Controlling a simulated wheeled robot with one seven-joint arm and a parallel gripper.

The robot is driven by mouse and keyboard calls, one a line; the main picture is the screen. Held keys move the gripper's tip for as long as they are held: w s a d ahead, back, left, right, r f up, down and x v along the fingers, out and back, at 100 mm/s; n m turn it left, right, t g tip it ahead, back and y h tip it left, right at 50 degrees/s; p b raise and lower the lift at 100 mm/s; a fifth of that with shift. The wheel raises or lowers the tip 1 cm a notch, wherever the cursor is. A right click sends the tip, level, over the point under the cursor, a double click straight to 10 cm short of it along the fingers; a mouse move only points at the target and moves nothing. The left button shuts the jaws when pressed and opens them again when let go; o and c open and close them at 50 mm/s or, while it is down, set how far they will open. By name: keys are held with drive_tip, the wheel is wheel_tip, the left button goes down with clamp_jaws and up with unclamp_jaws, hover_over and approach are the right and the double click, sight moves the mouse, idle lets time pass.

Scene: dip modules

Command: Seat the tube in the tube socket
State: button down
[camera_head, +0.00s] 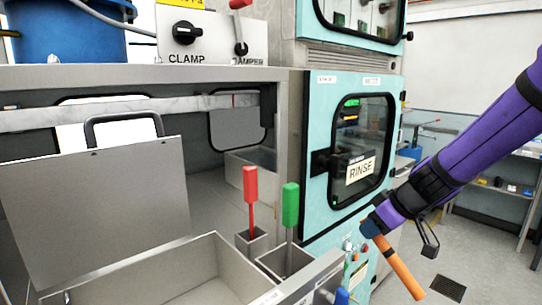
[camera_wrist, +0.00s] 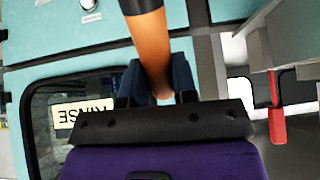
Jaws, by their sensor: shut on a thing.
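My gripper (camera_head: 372,227) is shut on an orange tube (camera_head: 396,266), in front of the teal cabinet. In the head view the tube slants down to the right from the jaws and hangs in the air. In the wrist view the tube (camera_wrist: 150,48) stands between the two dark fingers (camera_wrist: 156,84) of my gripper and has a black end at the top of the picture. I cannot tell which part in view is the tube socket.
A teal cabinet (camera_head: 318,212) with a RINSE window stands behind my gripper. To the left, a red handle (camera_head: 250,186) and a green handle (camera_head: 290,206) rise from square metal holders beside an open metal bin (camera_head: 150,262). Open floor (camera_head: 470,262) lies at the right.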

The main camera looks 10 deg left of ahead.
drive_tip(key=s+a+r+n+g+y, duration=0.2)
drive_tip(key=s+a+r+n+y, duration=0.1)
drive_tip(key=r, duration=0.4)
drive_tip(key=s+a+r+n+g+y, duration=0.2)
drive_tip(key=s+a+r+n+g, duration=0.15)
drive_tip(key=r, duration=0.35)
drive_tip(key=s+a+r+n+g+y, duration=0.2)
drive_tip(key=s+r+n+y, duration=0.15)
drive_tip(key=r, duration=0.35)
drive_tip(key=s+a+r+n+g, duration=0.1)
drive_tip(key=s+a+n+g, duration=0.3)
drive_tip(key=s+a+g, duration=0.3)
drive_tip(key=s+a, duration=0.4)
drive_tip(key=s, duration=0.2)
drive_tip(key=shift+a+r+n, duration=0.25)
drive_tip(key=shift+r+n, duration=0.05)
drive_tip(key=shift+n, duration=0.1)
